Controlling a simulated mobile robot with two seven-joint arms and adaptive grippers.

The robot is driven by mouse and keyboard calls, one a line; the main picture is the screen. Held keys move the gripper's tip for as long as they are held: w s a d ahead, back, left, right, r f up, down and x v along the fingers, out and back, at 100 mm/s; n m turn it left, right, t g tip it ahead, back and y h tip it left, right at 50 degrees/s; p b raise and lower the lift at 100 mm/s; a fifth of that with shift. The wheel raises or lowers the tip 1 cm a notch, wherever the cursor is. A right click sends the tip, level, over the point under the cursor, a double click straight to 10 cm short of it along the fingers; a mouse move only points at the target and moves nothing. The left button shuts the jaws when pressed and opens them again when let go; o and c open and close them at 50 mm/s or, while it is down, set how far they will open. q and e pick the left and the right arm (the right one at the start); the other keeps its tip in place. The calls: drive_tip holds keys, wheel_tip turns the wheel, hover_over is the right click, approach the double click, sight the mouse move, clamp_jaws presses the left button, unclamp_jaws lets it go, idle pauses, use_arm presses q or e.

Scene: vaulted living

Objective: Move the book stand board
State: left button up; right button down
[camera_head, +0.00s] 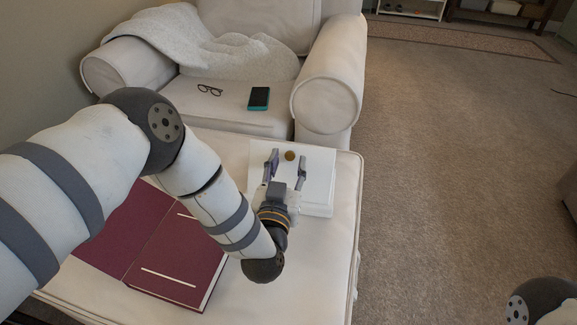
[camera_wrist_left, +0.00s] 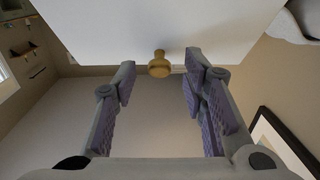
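A white board with a small brass knob (camera_head: 289,155) lies on the cream ottoman; I take this white board (camera_head: 318,190) to be the book stand board. In the left wrist view the white board (camera_wrist_left: 230,25) fills the top, and the knob (camera_wrist_left: 159,66) sticks out from its edge. My left gripper (camera_head: 286,162) is over the board, its fingers spread on either side of the knob. In the left wrist view the open gripper (camera_wrist_left: 160,68) has the knob between its fingertips, with gaps on both sides. My right gripper is out of view.
An open maroon book (camera_head: 165,245) lies left of the board on the ottoman (camera_head: 335,245). Behind is a white armchair (camera_head: 325,90) with glasses (camera_head: 209,90), a phone (camera_head: 259,98) and a blanket (camera_head: 215,45). Carpet (camera_head: 450,180) at right is clear.

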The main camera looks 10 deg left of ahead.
use_arm(q)
drive_tip(key=shift+w, duration=0.45)
clamp_jaws()
